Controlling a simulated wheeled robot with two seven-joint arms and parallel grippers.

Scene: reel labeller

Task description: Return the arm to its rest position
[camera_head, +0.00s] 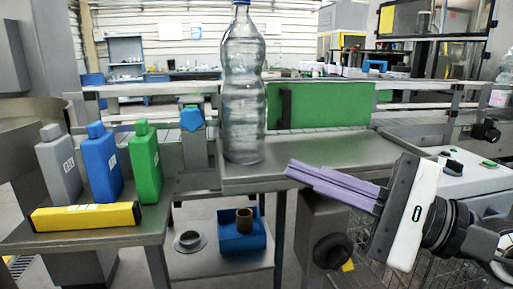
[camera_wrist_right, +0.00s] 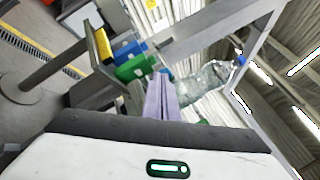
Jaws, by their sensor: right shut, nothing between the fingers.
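My right gripper (camera_head: 290,170) comes in from the right in the head view. Its purple fingers are shut together with nothing between them. They point left, in front of the metal table's right part and apart from the bottle. In the right wrist view the closed fingers (camera_wrist_right: 161,98) also show. The left gripper is not in view.
A clear plastic bottle (camera_head: 243,90) stands on the metal table (camera_head: 290,160). Grey (camera_head: 58,165), blue (camera_head: 101,165) and green (camera_head: 146,163) bottles and a yellow box (camera_head: 85,217) stand on the left table. A blue bin (camera_head: 238,240) sits on the lower shelf.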

